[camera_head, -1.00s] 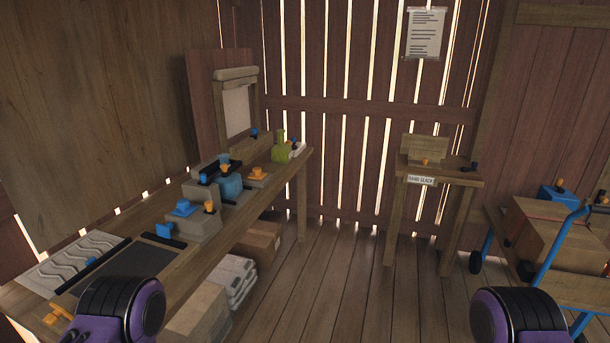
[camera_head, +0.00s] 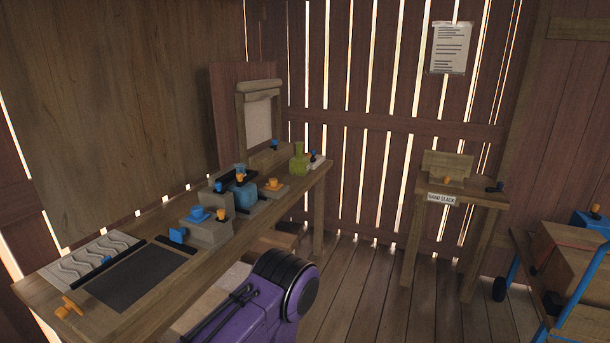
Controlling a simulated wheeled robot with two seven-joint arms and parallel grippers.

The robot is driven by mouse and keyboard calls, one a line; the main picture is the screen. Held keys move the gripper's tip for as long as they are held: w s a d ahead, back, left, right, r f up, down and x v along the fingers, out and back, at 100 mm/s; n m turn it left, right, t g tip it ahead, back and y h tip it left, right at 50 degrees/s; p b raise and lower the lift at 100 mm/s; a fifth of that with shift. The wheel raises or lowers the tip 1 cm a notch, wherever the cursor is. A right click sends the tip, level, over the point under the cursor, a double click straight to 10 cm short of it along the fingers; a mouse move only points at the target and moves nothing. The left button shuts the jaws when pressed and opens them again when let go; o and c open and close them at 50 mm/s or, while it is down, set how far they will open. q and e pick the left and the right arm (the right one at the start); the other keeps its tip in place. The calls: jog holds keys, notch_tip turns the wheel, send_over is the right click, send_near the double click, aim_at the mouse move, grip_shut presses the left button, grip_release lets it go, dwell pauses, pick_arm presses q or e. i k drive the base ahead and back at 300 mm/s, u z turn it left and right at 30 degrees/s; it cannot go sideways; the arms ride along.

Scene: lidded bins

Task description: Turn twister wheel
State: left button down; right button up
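No part that I can surely name as the twister wheel shows. The long wooden workbench (camera_head: 120,318) on the left holds several devices with small knobs. Grey blocks (camera_head: 209,233) carry a blue knob (camera_head: 199,213) and an orange knob (camera_head: 222,214). Behind them are a blue rounded block (camera_head: 242,195) and an orange knob on a small base (camera_head: 273,184). A dark flat panel (camera_head: 138,280) lies in front, with an orange handle (camera_head: 68,307) at its near left. A purple arm link of mine shows at the bottom centre; neither gripper is in view.
A green bottle-like thing (camera_head: 298,160) stands at the bench's far end. A small table (camera_head: 470,191) with a sign (camera_head: 441,199) stands at the back right. A cart with a blue frame (camera_head: 514,280) bears boxes at the right edge. Plank floor (camera_head: 370,290) between is open.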

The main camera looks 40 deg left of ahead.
aim_at(273, 186)
jog(key=z, duration=0.05)
jog(key=i, duration=1.6)
jog(key=u, duration=0.65)
jog(key=i, duration=0.8)
jog(key=u, duration=0.75)
